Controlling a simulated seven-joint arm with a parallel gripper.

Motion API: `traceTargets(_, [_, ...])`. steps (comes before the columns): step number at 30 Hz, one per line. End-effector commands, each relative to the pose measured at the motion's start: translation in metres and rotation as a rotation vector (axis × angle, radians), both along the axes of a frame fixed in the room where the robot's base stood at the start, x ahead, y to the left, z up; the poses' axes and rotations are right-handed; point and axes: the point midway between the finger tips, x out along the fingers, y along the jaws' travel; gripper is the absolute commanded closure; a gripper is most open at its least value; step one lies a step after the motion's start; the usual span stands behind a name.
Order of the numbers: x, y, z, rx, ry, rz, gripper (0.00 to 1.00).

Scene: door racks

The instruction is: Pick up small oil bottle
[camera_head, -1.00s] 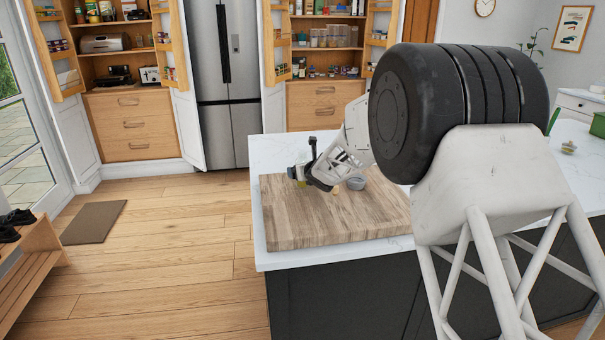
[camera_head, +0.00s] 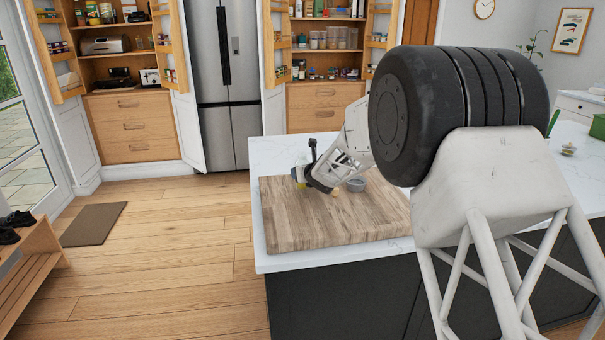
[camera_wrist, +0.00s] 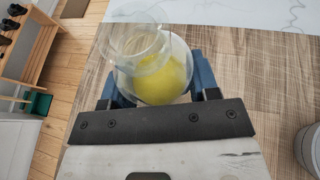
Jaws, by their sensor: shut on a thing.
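The small oil bottle (camera_wrist: 158,75) is clear glass with yellow oil in its lower part. In the wrist view it sits between the two blue fingers of my gripper (camera_wrist: 160,88), which is shut on it. In the head view my gripper (camera_head: 304,178) is low over the wooden board (camera_head: 300,225), near its left back part. The bottle shows there only as a small pale yellow patch (camera_head: 300,173), partly hidden by the gripper. I cannot tell whether the bottle's base touches the board.
A grey bowl (camera_head: 357,184) stands on the board just right of my gripper; its rim also shows in the wrist view (camera_wrist: 308,150). The front of the board is clear. The white countertop (camera_head: 270,150) surrounds the board. Open pantry doors and a fridge (camera_head: 226,85) stand behind.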

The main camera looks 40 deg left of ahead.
Motion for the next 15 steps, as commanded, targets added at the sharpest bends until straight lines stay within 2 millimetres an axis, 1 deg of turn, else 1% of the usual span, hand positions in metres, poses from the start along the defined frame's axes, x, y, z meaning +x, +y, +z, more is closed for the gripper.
traceTargets(8, [0.000, 0.000, 0.006, 0.001, -0.002, 0.000, 0.78])
traceTargets(15, [0.000, 0.000, 0.016, 0.001, -0.002, 0.000, 0.78])
